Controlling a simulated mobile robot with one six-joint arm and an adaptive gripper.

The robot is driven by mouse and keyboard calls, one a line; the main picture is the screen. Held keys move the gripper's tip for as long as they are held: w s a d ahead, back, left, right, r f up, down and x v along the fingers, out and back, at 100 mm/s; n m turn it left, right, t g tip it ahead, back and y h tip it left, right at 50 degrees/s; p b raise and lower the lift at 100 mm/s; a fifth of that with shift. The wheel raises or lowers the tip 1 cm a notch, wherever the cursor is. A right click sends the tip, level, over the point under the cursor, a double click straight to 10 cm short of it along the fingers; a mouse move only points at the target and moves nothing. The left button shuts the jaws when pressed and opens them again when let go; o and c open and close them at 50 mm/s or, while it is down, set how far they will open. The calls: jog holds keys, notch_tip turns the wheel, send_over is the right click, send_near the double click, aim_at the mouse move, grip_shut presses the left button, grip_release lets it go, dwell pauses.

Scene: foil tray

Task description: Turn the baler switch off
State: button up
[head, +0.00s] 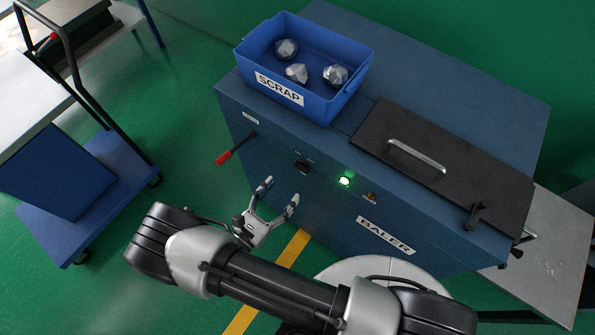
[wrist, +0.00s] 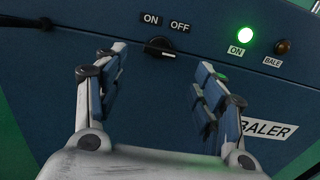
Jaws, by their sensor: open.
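The baler (head: 330,215) is a dark blue cabinet. Its black rotary switch (wrist: 158,46) sits on the front panel below the ON and OFF labels; it also shows in the head view (head: 303,167). My gripper (head: 281,190) is open and empty in front of the panel. In the wrist view its fingers (wrist: 162,58) stand either side of the switch, with gaps showing; contact is not visible.
A blue SCRAP bin (head: 280,93) with 3 foil balls stands on the baler's top. A red-tipped lever (head: 236,149) sticks out left of the switch. A dark amber BALE button (wrist: 283,46) is right of the lamp. A blue cart (head: 80,200) stands at left.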

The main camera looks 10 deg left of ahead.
aim_at(299, 170)
jog(key=b+x, duration=0.1)
jog(key=x, duration=0.7)
jog(key=shift+w+d, duration=0.15)
jog(key=shift+w, duration=0.15)
jog(key=shift+c, duration=0.5)
jog(key=c, duration=1)
